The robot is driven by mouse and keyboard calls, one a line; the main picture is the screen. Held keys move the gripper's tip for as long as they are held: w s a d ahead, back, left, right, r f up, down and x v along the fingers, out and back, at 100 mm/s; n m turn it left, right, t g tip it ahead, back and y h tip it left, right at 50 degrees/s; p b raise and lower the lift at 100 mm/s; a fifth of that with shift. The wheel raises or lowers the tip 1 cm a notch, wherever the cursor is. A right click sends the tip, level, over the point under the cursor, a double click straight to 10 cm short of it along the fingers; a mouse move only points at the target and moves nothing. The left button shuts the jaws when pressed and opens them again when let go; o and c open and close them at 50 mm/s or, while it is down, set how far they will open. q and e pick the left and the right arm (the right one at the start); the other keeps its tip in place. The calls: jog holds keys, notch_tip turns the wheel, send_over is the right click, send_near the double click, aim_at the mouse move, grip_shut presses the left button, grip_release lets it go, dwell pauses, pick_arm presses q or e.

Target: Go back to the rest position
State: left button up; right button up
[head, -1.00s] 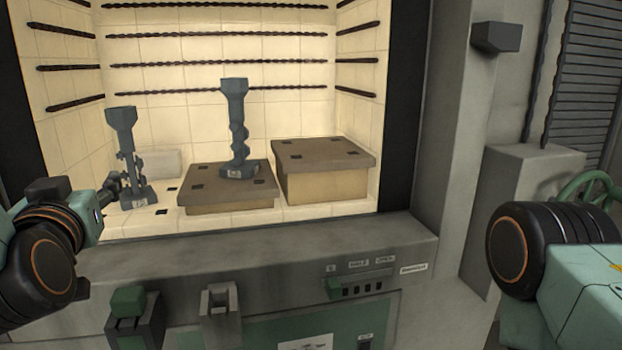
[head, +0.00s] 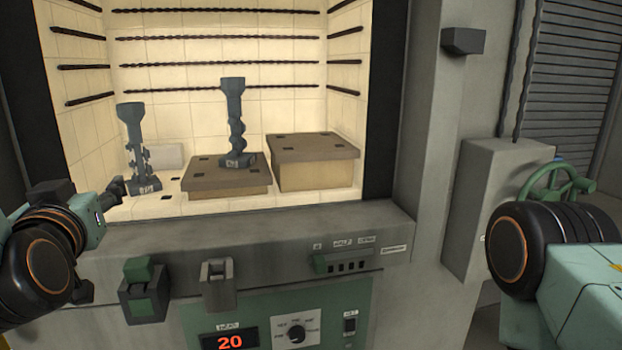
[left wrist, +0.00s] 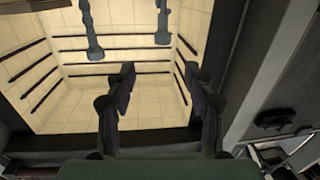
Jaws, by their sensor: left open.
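Two blue-grey shells stand upright inside the lit furnace chamber (head: 218,95). The left shell (head: 132,118) stands on the chamber floor. The other shell (head: 233,108) stands on the low brown-topped block (head: 205,186). My left gripper (head: 116,186) shows partly at the left in the head view, in front of the left shell's base and apart from it. In the left wrist view its two dark fingers (left wrist: 160,82) are spread with nothing between them. Both shells also hang into the top of that view, beyond the fingers. My right gripper is out of view; only part of my right arm shows.
A taller block (head: 315,178) stands empty at the chamber's right. Below the opening are a front ledge (head: 290,232), a green switch (head: 140,275), a latch (head: 217,283) and a panel with a red "20" display (head: 229,342). A green handwheel (head: 553,185) stands at the right.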

pick_arm(q)
jog(key=w+d+f+m+g+h, duration=0.1)
jog(key=d+f+m+g+h, duration=0.25)
jog(key=f, duration=0.85)
jog(key=s+d+f+g+h, duration=0.15)
jog(key=s+f, duration=0.25)
jog(key=f, duration=0.5)
jog(key=s+d+f+g, duration=0.2)
jog(key=s+f+g, duration=0.1)
jog(key=f, duration=0.6)
jog(key=s+d+f+g, duration=0.1)
jog(key=s+f+g, duration=0.3)
jog(key=s+f, duration=0.5)
jog(key=s+d+f+g+h+b, duration=0.1)
jog(key=s+f+g, duration=0.3)
jog(key=s+f, duration=0.6)
jog(key=s, duration=0.4)
jog(key=shift+s+f, duration=0.15)
jog(key=shift+s, duration=0.2)
jog(key=shift+s+a+m, duration=0.1)
jog(key=shift+m, duration=0.15)
